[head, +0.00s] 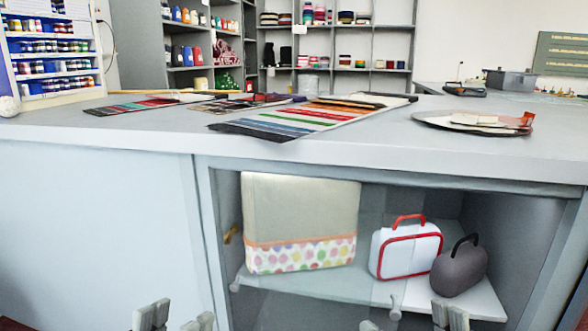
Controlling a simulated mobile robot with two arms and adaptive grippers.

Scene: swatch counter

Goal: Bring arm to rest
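The task names only my arm, and just the gripper tips show, at the bottom edge of the head view. My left gripper (176,318) is low in front of the counter, with its two fingers apart and nothing seen between them. My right gripper (410,320) is low in front of the open shelf, its fingers wider apart and nothing seen between them. Both arms are cut off below the frame. Neither gripper appears to touch the counter.
The grey counter (330,150) spans the view, with colour swatch strips (300,116) and a round tray (440,122) on top. Its open shelf holds a cream bag (298,215), a white red-trimmed case (403,252) and a dark rounded case (460,270). Stocked shelving stands behind.

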